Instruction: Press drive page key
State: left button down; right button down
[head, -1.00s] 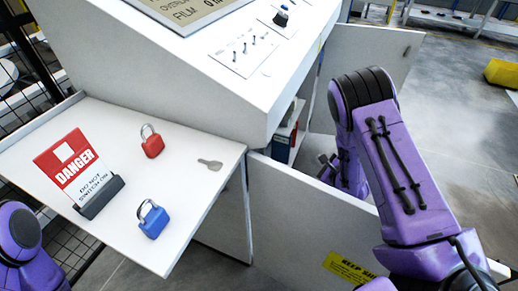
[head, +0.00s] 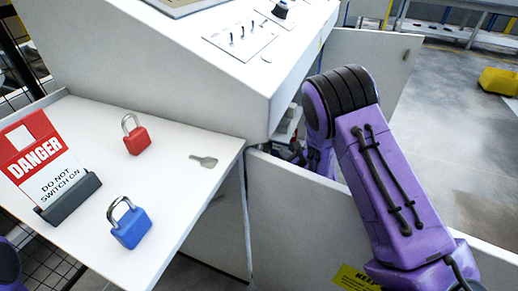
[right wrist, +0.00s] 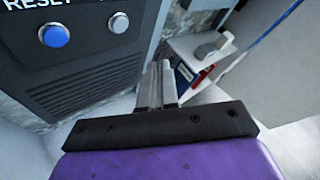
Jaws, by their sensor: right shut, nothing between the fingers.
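In the right wrist view a dark drive panel (right wrist: 85,75) fills the upper left. It has a blue button (right wrist: 54,35) under the word RESET and a pale silver button (right wrist: 118,22) to its right, whose label is cut off. I cannot tell whether either is the page key. My right gripper (right wrist: 157,75) is shut and empty, in front of and below the panel's right part, apart from the buttons. In the head view my right arm reaches into the open cabinet, where the gripper (head: 293,152) is mostly hidden. My left gripper is out of view.
An open cabinet door (head: 300,215) stands below my right arm. A shelf with binders (right wrist: 185,72) lies right of the gripper. The side table (head: 85,115) holds a danger sign (head: 45,165), red padlock (head: 137,140), blue padlock (head: 130,228) and key (head: 204,161).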

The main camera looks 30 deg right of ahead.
aim_at(259, 146)
jog(key=shift+w+a, duration=1.65)
jog(key=shift+w, duration=0.3)
dwell(0.6)
jog(key=shift+w+a+p, duration=0.25)
jog(key=shift+w+p, duration=0.1)
jog(key=shift+p, duration=0.05)
